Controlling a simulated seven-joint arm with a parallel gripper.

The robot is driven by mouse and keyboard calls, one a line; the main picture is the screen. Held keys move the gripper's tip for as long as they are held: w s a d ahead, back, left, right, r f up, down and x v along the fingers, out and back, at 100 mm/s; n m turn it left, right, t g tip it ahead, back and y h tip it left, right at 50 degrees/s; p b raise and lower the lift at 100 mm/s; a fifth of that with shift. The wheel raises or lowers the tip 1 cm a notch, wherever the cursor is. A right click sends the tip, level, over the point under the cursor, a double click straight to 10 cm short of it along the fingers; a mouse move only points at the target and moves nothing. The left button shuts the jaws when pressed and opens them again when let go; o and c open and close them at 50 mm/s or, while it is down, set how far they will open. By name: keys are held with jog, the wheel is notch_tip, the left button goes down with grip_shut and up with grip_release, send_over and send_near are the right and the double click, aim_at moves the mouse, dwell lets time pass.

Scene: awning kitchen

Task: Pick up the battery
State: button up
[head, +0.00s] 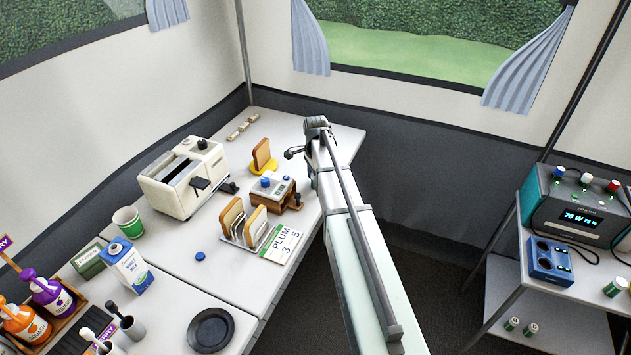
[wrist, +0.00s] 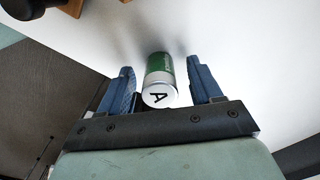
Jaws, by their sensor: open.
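The battery (wrist: 159,70), a green and silver cylinder with a letter A on its near end, shows in the wrist view on the white tabletop. It lies between the two blue fingers of my gripper (wrist: 159,66), with a visible gap on the right side and a smaller one on the left. My gripper is open and not closed on it. I cannot tell whether the battery stands or lies. In the head view my arm reaches the back right part of the table, and I cannot make out this battery there.
Left of my arm stand a wooden block with a blue knob (head: 270,183), a toast rack (head: 239,225), a yellow toast holder (head: 262,157) and a toaster (head: 183,179). Other green-and-white batteries (head: 512,324) are on the right-hand shelf unit. A card (head: 281,244) lies near the table's right edge.

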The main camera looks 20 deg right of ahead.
jog(key=shift+f, duration=0.15)
grip_shut()
dwell(0.5)
